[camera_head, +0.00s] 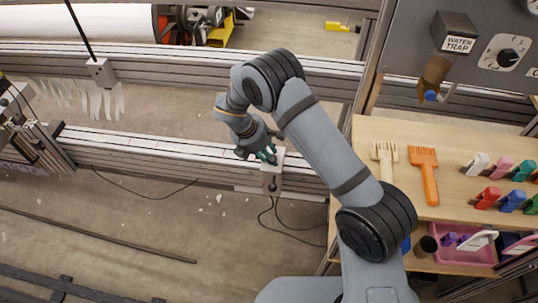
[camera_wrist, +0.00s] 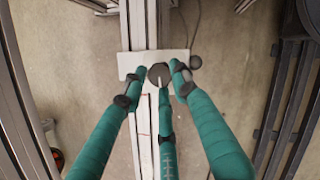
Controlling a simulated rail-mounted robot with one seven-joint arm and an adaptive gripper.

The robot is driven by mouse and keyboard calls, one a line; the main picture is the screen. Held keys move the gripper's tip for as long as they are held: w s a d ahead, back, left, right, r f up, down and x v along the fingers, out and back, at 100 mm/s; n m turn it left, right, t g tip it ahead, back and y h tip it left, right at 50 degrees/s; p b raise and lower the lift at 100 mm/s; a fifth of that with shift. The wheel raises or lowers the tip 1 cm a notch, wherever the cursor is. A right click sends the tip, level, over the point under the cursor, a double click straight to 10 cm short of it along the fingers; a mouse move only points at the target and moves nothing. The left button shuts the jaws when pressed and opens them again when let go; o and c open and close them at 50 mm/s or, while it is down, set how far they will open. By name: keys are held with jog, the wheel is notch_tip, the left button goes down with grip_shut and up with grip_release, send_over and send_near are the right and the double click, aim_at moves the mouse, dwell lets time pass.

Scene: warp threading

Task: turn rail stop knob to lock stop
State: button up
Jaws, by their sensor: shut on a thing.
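The rail stop is a pale block (camera_head: 272,179) on the light metal rail in the head view, just under my gripper (camera_head: 267,154). In the wrist view it is a pale plate (camera_wrist: 128,62) lying across the rail. Its dark round knob (camera_wrist: 159,74) has a light pointer line on it. The teal fingers of my gripper (camera_wrist: 159,75) are closed around the knob, one on its left, one on its right and one below. The fingertips hide part of the knob's rim. In the head view the knob is hidden behind the fingers.
The rail (camera_head: 150,149) runs on to the left. A wooden table (camera_head: 400,133) at right holds a cream comb (camera_head: 384,154), an orange comb (camera_head: 427,175) and several coloured clips. A grey panel with a water trap (camera_head: 455,33) stands at upper right. Thin cables lie on the floor.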

jog(key=shift+s, duration=0.1)
jog(key=shift+c, duration=0.6)
jog(key=shift+m, duration=0.3)
jog(key=m+g+p, duration=0.1)
jog(key=m, duration=0.2)
jog(key=shift+m+g+h, duration=0.3)
jog(key=shift+h, duration=0.1)
jog(key=m, duration=0.1)
jog(key=m+g, duration=0.1)
jog(key=m, duration=0.1)
jog(key=m+g, duration=0.1)
jog(key=m, duration=0.1)
jog(key=shift+w+f, duration=0.2)
jog(key=shift+w, duration=0.15)
jog(key=m+g, duration=0.1)
jog(key=m, duration=0.1)
jog(key=m+y+b, duration=0.1)
jog(key=m, duration=0.2)
jog(key=shift+w+g, duration=0.2)
jog(key=shift+g, duration=0.2)
jog(key=shift+d+m+g+y+b, duration=0.1)
jog(key=shift+m+g+y+b, duration=0.25)
jog(key=shift+m, duration=0.8)
jog(key=shift+d+m+g+y+b, duration=0.15)
jog(key=shift+m+y+b, duration=0.35)
jog(key=shift+m, duration=0.65)
jog(key=shift+a+r, duration=0.1)
